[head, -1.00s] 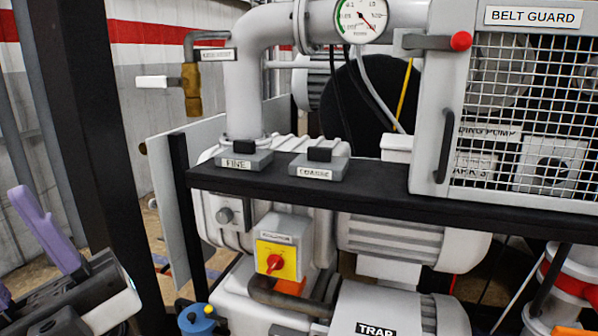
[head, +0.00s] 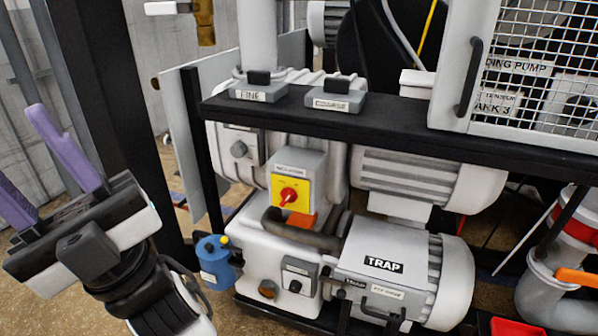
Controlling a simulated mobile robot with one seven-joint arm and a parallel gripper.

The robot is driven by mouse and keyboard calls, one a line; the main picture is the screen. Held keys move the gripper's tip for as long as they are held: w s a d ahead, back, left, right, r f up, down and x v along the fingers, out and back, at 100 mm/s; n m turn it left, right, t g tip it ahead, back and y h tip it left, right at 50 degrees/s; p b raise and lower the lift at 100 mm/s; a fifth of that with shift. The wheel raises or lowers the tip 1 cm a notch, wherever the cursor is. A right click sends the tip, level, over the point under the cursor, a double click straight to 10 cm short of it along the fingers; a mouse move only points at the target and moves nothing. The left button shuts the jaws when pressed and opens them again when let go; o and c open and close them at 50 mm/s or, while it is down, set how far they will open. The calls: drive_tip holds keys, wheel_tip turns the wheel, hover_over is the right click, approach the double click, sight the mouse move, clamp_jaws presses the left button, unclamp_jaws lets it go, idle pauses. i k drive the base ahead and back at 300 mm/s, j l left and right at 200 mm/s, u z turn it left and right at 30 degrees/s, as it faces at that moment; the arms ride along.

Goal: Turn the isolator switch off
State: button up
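The isolator switch is a red rotary knob (head: 289,196) on a yellow plate (head: 304,190), on the front of a grey box (head: 299,162) with a small label that seems to read ISOLATOR. It sits below the black shelf bar, near the middle of the head view. The knob's exact angle is hard to read. My gripper (head: 20,148) is at the left edge, with two purple fingers spread apart and nothing between them. It is well to the left of the switch and touches nothing; one finger is partly cut off by the frame.
A dark upright post (head: 95,90) stands between my gripper and the switch. A black shelf bar (head: 400,135) runs above the switch. A dark curved pipe (head: 300,232) and the TRAP cylinder (head: 385,266) lie below it. A blue canister (head: 215,262) stands to its lower left.

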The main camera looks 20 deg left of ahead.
sight(289, 196)
drive_tip(key=k+j+z, duration=0.1)
drive_tip(key=j+z, duration=0.25)
drive_tip(key=k+j+z, duration=0.1)
drive_tip(key=j+z, duration=0.25)
drive_tip(key=k+j+z, duration=0.15)
drive_tip(key=j+z, duration=0.2)
